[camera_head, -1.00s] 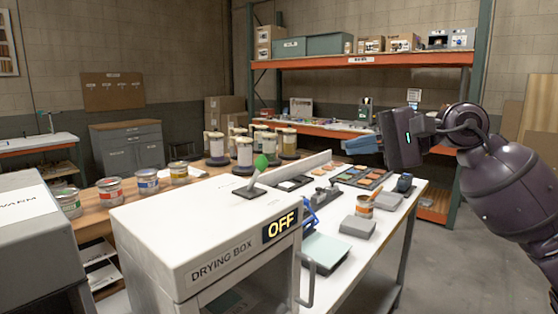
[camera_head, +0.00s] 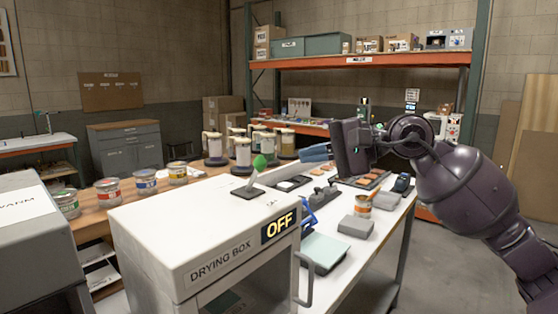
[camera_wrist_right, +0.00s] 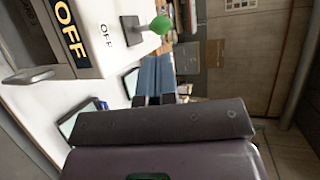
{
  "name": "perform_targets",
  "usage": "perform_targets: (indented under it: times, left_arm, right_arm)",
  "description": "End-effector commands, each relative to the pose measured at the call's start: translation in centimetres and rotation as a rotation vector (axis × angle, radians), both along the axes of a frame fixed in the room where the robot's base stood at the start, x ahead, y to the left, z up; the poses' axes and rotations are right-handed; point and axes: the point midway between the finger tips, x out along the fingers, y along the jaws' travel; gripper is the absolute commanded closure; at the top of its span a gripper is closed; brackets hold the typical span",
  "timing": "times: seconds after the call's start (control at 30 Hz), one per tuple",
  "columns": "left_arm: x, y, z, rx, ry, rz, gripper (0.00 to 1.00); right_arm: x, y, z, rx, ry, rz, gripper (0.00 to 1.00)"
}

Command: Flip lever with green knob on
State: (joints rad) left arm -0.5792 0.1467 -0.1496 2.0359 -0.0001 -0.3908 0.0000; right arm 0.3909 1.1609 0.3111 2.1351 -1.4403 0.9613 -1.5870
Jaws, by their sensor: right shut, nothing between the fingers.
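The lever with the green knob (camera_head: 260,162) stands on a dark base plate on top of the white drying box (camera_head: 160,225), tilted slightly to the right. The box's sign (camera_head: 279,227) reads OFF. In the right wrist view the green knob (camera_wrist_right: 160,25) shows just beyond my fingertips, with the word OFF printed on the box beside the lever base. My right gripper (camera_head: 303,155) is shut and empty, its blue fingers pointing left, to the right of the knob and apart from it. It also fills the middle of the wrist view (camera_wrist_right: 155,60). My left gripper is not in view.
Several lidded jars (camera_head: 242,153) stand behind the box, and paint cans (camera_head: 108,190) line the wooden bench at left. A white table (camera_head: 385,225) to the right holds a small can (camera_head: 363,205), grey blocks and trays. The box's door handle (camera_head: 305,280) sticks out in front.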

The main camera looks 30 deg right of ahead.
Motion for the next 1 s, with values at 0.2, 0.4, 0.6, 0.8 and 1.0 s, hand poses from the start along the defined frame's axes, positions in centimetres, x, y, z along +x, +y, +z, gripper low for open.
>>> perform_targets:
  times: [0.2,0.4,0.6,0.8,1.0]
  left_arm:
    - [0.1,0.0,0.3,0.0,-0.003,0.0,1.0]
    - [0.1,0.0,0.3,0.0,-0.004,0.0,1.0]
    - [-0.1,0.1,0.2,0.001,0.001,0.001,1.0]
    - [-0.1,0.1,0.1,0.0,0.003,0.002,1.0]
    - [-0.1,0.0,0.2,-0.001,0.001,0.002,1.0]
  right_arm:
    - [2.1,2.3,-0.6,0.003,-0.002,0.002,1.0]
    - [3.6,3.7,-1.2,0.002,-0.001,0.0,1.0]
    - [4.2,4.3,-1.5,0.001,-0.001,0.0,1.0]
    - [4.2,4.3,-1.6,0.001,0.001,0.0,1.0]
    - [4.2,4.3,-1.5,-0.002,0.004,-0.001,1.0]
